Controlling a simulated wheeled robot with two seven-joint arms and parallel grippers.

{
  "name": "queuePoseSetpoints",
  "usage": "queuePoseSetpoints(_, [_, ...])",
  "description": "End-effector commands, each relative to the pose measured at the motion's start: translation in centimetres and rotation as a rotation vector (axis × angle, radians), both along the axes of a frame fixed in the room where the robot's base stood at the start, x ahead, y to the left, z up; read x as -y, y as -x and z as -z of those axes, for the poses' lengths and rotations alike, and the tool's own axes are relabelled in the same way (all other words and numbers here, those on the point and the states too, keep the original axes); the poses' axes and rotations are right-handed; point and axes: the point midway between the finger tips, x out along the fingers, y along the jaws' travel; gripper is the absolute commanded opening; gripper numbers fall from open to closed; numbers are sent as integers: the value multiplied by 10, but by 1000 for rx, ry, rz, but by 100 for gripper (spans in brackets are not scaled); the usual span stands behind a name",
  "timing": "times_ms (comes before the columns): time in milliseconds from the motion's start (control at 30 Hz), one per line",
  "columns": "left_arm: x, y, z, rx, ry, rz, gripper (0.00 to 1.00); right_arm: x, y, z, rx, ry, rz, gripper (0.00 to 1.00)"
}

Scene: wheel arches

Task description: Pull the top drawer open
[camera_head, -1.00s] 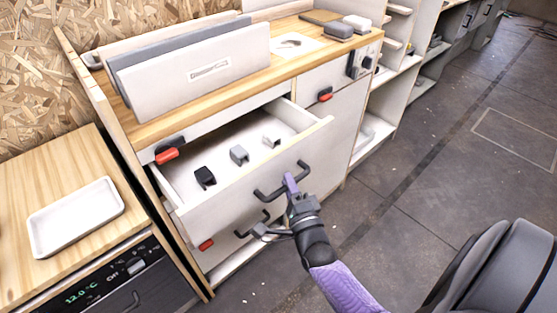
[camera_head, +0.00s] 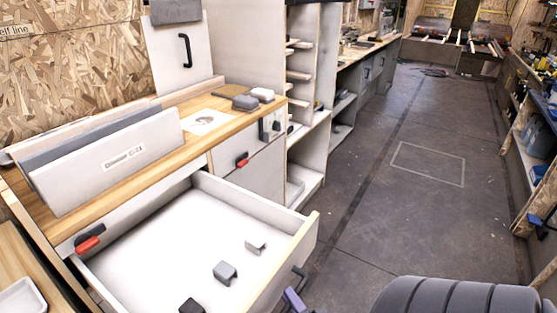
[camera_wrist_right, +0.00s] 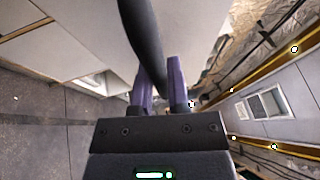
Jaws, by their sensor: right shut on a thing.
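My right gripper (camera_head: 293,299) shows only as purple fingertips at the bottom edge of the head view, at the handle. In the right wrist view, the purple fingers of my right gripper (camera_wrist_right: 160,88) are shut around the black handle bar (camera_wrist_right: 144,40). My left gripper is not in view.
Small blocks, including a grey one (camera_head: 225,271), lie in the drawer. Upright panels (camera_head: 108,160) and small grey boxes (camera_head: 246,102) stand on the cabinet top. A dark ribbed rounded object (camera_head: 455,296) is at bottom right. The floor (camera_head: 400,215) beyond is clear.

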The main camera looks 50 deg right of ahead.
Motion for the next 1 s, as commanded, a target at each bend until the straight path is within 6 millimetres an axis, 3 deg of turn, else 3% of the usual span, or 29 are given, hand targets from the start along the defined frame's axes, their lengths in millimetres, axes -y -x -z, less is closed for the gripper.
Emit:
queuePoseSetpoints(500, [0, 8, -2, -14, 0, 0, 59, 0, 7, 2, -5, -1, -1, 0])
queuePoseSetpoints(533, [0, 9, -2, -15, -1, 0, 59, 0, 7, 2, -5, -1, -1, 24])
queuePoseSetpoints(667, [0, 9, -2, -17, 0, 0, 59, 0, 7, 1, -4, -1, -1, 52])
queuePoseSetpoints(700, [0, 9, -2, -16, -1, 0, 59, 0, 7, 1, -3, -1, -1, 55])
queuePoseSetpoints(1000, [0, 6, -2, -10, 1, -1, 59, -1, 11, 2, -2, -1, 0, 55])
